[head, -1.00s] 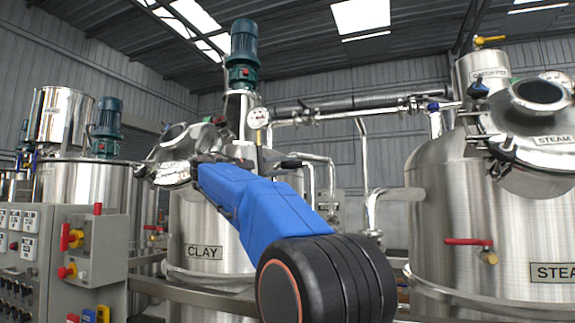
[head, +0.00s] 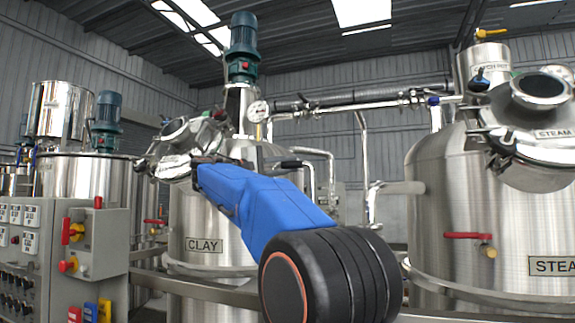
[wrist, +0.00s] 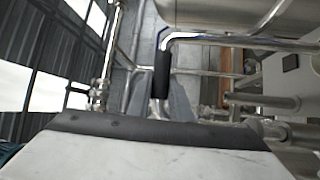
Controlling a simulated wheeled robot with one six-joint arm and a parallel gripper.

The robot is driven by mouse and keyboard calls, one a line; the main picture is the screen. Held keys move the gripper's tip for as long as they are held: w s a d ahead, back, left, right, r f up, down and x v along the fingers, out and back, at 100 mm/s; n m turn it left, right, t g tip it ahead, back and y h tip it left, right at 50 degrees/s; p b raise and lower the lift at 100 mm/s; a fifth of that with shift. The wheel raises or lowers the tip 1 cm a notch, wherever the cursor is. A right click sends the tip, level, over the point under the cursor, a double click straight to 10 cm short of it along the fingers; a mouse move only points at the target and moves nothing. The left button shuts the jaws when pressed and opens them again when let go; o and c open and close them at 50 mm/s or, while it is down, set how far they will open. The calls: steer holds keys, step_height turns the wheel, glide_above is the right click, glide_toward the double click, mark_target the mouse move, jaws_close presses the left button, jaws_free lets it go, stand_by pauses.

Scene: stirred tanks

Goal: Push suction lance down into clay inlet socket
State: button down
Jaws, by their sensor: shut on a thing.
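The suction lance (head: 308,165) appears to be the chrome tube with a black grip, bending downward right of my blue arm. In the wrist view its black grip (wrist: 162,76) lies ahead of my gripper (wrist: 165,108), and the tube bends toward the right of the picture. My gripper is shut on the lance by its grip; the fingers are partly hidden. The clay tank (head: 190,222), with a CLAY label (head: 204,245), stands behind my arm. The lance's lower end and the clay inlet socket cannot be made out in either view.
The steam tank (head: 440,220) with a red valve handle (head: 465,235) stands at the right. A grey control panel (head: 103,235) stands at the left. Steel pipes run between the tanks, with an insulated pipe (head: 340,99) above. A rail (head: 195,286) crosses in front of the clay tank.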

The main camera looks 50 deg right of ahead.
steer(key=shift+f, duration=1.65)
steer(key=c, duration=1.5)
jaws_free()
steer(key=v, duration=1.7)
steer(key=shift+a+f, duration=0.1)
steer(key=shift+a, duration=0.1)
